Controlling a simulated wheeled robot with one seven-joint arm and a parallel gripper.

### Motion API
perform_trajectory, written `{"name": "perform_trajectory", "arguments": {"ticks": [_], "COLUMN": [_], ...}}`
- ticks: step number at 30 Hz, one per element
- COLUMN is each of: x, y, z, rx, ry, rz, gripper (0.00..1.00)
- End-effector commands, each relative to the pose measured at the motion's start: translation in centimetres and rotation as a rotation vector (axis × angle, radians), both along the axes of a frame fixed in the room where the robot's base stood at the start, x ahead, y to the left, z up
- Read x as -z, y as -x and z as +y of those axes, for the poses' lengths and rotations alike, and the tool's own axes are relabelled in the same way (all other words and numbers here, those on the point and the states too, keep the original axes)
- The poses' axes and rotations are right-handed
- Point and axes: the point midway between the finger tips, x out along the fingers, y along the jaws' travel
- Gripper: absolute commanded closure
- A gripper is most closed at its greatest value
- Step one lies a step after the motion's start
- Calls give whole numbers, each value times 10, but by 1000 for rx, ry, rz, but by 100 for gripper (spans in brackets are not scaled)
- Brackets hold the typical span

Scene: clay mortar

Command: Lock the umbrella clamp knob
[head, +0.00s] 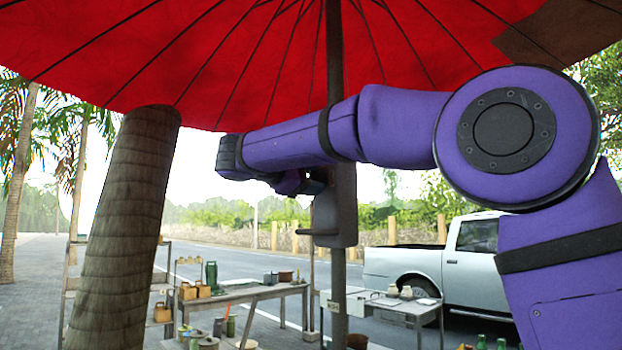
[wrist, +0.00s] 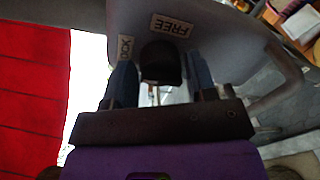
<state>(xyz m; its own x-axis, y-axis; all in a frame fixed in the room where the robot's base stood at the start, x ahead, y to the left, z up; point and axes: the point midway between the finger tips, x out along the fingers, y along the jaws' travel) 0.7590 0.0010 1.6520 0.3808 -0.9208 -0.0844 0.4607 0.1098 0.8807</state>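The umbrella clamp (head: 338,212) is a dark grey housing on the umbrella's pole, below the red canopy. Its dark knob (wrist: 161,62) shows in the wrist view, on the clamp's grey face. A label reading FREE (wrist: 171,25) is just above the knob, and a second, partly covered label (wrist: 125,48) is to its left. My gripper (wrist: 160,78) has one blue finger on each side of the knob, with narrow gaps visible. It looks open around or just in front of the knob; contact is unclear. In the head view my purple arm hides the knob and fingers.
A short dark bar (head: 317,232) sticks out left from the clamp. The red canopy (head: 250,60) hangs close above my arm. A thick palm trunk (head: 125,230) stands at left. Cluttered tables (head: 265,291) and a white pickup (head: 455,260) are beyond the pole.

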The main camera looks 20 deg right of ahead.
Motion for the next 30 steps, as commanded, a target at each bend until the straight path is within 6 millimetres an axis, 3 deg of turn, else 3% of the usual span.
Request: {"name": "perform_trajectory", "arguments": {"ticks": [2, 14, 30], "x": [0, -1, -8], "y": [0, 3, 36], "z": [0, 8, 90], "rx": [0, -1, -2], "ry": [0, 0, 0], "rz": [0, -1, 0], "gripper": [32, 32, 32]}}
